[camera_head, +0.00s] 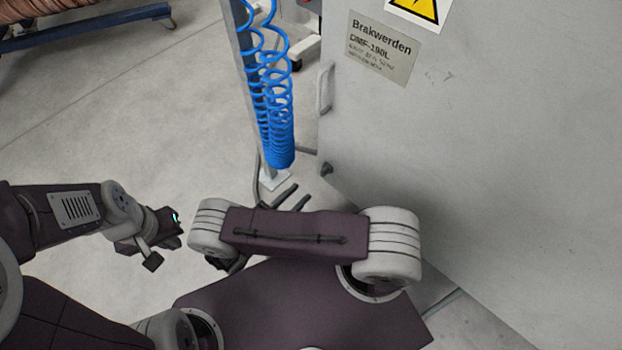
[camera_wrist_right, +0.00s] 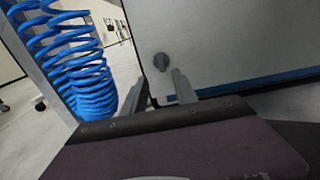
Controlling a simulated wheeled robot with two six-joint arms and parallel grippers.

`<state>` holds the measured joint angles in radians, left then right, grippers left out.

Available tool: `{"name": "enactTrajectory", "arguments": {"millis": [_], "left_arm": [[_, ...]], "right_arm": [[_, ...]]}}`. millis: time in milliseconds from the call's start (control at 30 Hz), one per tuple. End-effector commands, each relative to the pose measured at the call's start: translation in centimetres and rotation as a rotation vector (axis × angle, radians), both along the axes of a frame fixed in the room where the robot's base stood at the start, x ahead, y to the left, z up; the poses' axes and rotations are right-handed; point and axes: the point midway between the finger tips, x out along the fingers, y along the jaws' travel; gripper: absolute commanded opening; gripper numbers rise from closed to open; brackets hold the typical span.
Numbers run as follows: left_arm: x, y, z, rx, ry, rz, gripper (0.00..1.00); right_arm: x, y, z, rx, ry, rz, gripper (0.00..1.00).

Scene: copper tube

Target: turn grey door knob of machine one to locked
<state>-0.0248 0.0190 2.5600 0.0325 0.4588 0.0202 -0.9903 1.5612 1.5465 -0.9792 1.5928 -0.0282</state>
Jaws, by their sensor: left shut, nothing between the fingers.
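The grey door knob (camera_head: 327,168) sits low near the left edge of the white machine's door (camera_head: 480,150). The right wrist view shows the knob (camera_wrist_right: 162,61) just beyond the fingertips, apart from them; its turn position is too small to read. My right gripper (camera_head: 293,196) is open and empty, below and left of the knob in the head view. Its two fingers (camera_wrist_right: 160,82) stand apart in the right wrist view. My left gripper (camera_head: 168,240) is at the left, shut and empty, far from the door.
Blue coiled hoses (camera_head: 275,110) hang on a grey post (camera_head: 245,80) left of the machine, close to my right gripper. A door handle (camera_head: 325,88) is above the knob. A blue frame (camera_head: 90,30) stands at the back left. The floor at left is clear.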

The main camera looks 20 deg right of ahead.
Motion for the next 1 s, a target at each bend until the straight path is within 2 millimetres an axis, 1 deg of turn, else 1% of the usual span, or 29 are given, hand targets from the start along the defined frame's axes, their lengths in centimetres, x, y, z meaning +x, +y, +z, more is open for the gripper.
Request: {"name": "enactTrajectory", "arguments": {"millis": [67,133,300,400,500,633,833,867,900,967,1000], "left_arm": [[0.0,0.0,-0.1,0.000,-0.001,0.000,0.00],[0.0,0.0,-0.6,0.000,0.000,0.000,0.00],[0.0,0.0,-2.1,0.000,0.000,0.000,0.00],[0.0,0.0,-2.8,0.000,0.000,0.000,0.00],[0.0,0.0,-3.2,0.000,0.000,0.000,0.00],[0.0,0.0,-3.3,0.000,0.000,0.000,0.00],[0.0,0.0,-3.2,0.000,0.000,0.000,0.00],[0.0,0.0,-3.2,0.000,0.000,0.000,0.00],[0.0,0.0,-3.2,0.000,0.000,0.000,0.00],[0.0,0.0,-3.2,0.000,0.000,0.000,0.00],[0.0,0.0,-3.2,0.000,0.000,0.000,0.00]], "right_arm": [[0.2,-0.5,0.1,0.000,0.001,-0.004,0.35],[0.5,-1.5,0.0,-0.002,0.002,-0.006,0.35],[1.9,-5.0,-0.3,0.001,0.003,-0.010,0.35],[2.6,-6.7,-0.2,0.002,0.003,-0.009,0.35],[3.1,-7.8,-0.1,0.002,0.002,-0.009,0.35],[3.4,-8.4,0.1,0.003,0.001,-0.006,0.35],[3.4,-8.5,0.2,0.003,0.001,-0.005,0.35],[3.4,-8.4,0.2,0.003,0.001,-0.005,0.29],[3.4,-8.4,0.2,0.003,0.001,-0.005,0.18],[3.4,-8.4,0.2,0.003,0.001,-0.005,0.01],[3.4,-8.4,0.2,0.003,0.001,-0.006,0.00]]}}
